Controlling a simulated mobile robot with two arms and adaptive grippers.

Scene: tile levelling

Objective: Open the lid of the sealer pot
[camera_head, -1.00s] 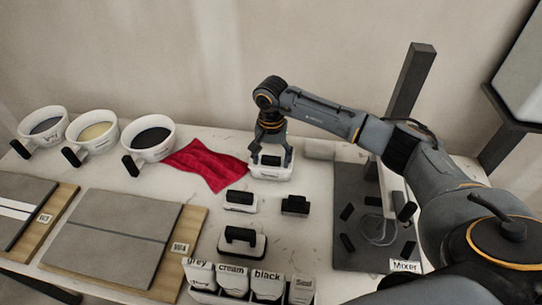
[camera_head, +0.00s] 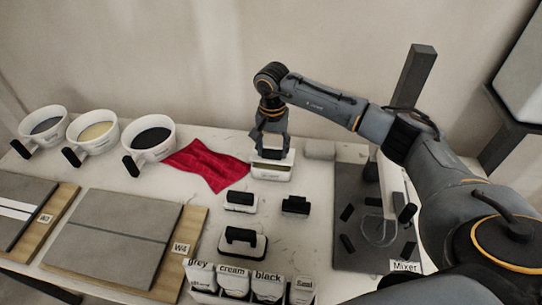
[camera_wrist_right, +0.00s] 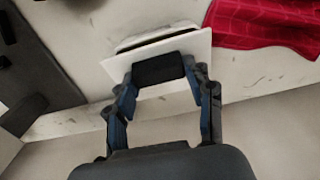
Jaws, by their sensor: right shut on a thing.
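The sealer pot (camera_head: 272,174) is a white box with small print on its front, standing at the back of the table, right of the red cloth. My right gripper (camera_head: 271,153) is above it, fingers pointing down, shut on the black handle of the white lid. In the right wrist view the black handle (camera_wrist_right: 158,69) sits between the fingertips of the right gripper (camera_wrist_right: 162,78). A dark slit shows at the white top beyond the handle; how far the lid is clear of the pot is hard to tell. My left gripper is not in view.
The red cloth (camera_head: 207,164) lies close left of the pot. Two white-based tools and a black block (camera_head: 295,206) stand in front. The dark mixer mat (camera_head: 360,245) is to the right. Bowls (camera_head: 149,139) and tile boards (camera_head: 110,240) are left.

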